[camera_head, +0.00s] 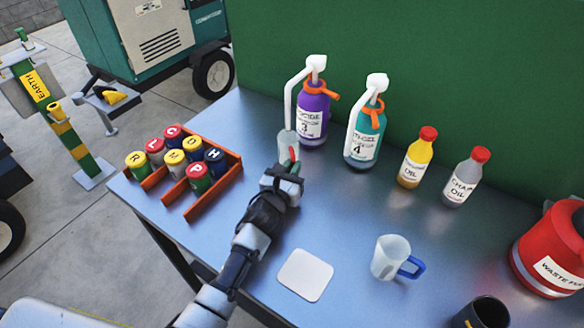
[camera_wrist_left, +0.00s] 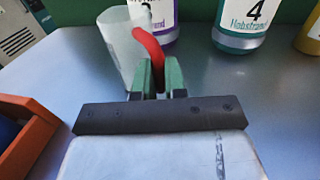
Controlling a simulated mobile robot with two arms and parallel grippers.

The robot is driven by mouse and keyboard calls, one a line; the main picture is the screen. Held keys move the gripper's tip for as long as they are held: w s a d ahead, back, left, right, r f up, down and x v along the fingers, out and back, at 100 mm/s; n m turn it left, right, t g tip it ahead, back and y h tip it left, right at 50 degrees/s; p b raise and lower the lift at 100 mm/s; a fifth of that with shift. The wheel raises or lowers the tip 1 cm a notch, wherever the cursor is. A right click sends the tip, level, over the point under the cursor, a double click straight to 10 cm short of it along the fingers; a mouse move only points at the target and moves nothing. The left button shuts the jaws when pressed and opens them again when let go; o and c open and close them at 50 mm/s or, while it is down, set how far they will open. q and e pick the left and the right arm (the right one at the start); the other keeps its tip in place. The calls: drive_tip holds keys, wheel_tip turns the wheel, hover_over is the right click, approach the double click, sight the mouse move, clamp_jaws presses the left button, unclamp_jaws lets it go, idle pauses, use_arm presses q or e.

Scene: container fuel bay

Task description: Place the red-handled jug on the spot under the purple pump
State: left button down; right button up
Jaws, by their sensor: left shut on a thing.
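The purple pump (camera_head: 312,112) is a purple bottle labelled 3 with a white spout that bends down on its left side. The red-handled jug (camera_head: 287,146) is translucent and stands directly below that spout, close to the purple bottle. It also shows in the left wrist view (camera_wrist_left: 124,40), looking slightly tilted there. My left gripper (camera_head: 290,168) is shut on the jug's red handle (camera_wrist_left: 149,46), with its green fingertips on either side. The jug's base is partly hidden, so I cannot tell whether it touches the table. My right gripper is not in view.
A teal pump (camera_head: 364,138) labelled 4 stands to the right, then yellow (camera_head: 414,160) and grey (camera_head: 465,178) bottles. An orange rack (camera_head: 232,168) of coloured cans is close on the left. A blue-handled jug (camera_head: 389,257) and white pad (camera_head: 305,275) are nearer the front.

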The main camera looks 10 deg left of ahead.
use_arm(q)
drive_tip(key=shift+f, duration=0.25)
drive_tip(key=c, duration=1.2)
unclamp_jaws()
drive_tip(key=shift+r, duration=0.1)
drive_tip(key=shift+r, duration=0.15)
drive_tip(key=shift+s, duration=0.3)
drive_tip(key=s, duration=0.3)
drive_tip(key=s+a, duration=0.1)
drive_tip(key=s, duration=0.3)
drive_tip(key=s+a+b, duration=0.1)
drive_tip(key=s, duration=0.3)
drive_tip(key=shift+s+a, duration=0.1)
drive_tip(key=shift+a, duration=0.05)
